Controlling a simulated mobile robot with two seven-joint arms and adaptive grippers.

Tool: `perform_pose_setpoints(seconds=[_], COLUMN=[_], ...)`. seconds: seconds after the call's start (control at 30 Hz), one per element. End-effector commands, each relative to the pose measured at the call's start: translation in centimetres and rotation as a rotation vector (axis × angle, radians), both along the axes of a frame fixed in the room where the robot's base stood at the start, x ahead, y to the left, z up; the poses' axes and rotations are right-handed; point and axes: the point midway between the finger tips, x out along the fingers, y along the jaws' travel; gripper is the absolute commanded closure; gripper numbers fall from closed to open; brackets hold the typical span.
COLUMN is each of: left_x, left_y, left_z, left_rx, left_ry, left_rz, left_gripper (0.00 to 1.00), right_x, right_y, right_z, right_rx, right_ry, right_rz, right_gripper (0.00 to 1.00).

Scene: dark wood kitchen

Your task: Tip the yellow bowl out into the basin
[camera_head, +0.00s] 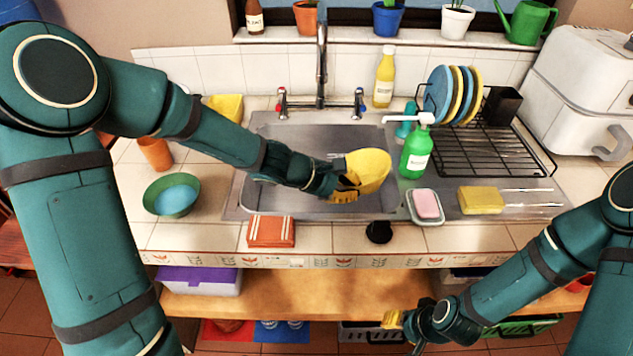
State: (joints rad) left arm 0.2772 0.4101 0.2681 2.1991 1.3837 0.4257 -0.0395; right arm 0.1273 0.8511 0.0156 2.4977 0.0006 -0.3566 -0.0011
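The yellow bowl (370,168) is held tilted on its side above the right half of the metal basin (290,140). My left gripper (345,188) reaches over the basin from the left, and its yellow fingers are closed on the bowl's near left edge. Whether anything is in the bowl or falling from it cannot be made out. My arm and the bowl hide part of the basin floor. My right gripper (393,321) hangs low in front of the counter, away from the bowl; its finger opening is too small to judge.
The tap (321,65) stands behind the basin. A green soap bottle (416,150), a pink soap dish (427,206) and a dish rack (485,150) are to the right. A green bowl (158,193) and folded red cloth (271,231) lie left and in front.

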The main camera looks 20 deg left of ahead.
Motion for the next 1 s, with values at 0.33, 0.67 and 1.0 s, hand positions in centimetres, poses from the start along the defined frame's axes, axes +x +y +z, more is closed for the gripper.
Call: perform_pose_setpoints(seconds=[0.33,0.67,1.0], left_x=[-0.9,-1.6,-2.7], left_y=[-1.3,-1.9,-2.3], left_z=[0.1,-0.3,-1.0], left_rx=[0.098,0.166,0.235], left_ry=[-0.071,-0.11,-0.131], left_rz=[0.023,0.04,0.048], left_gripper=[1.0,1.0,1.0], right_x=[0.3,0.3,0.3], right_y=[0.0,0.0,0.0], right_z=[-1.6,-1.9,-2.3], right_rx=[-0.001,-0.001,-0.001], right_ry=[-0.007,-0.007,-0.007], right_rz=[-0.002,-0.002,-0.002], right_gripper=[0.53,0.53,0.53])
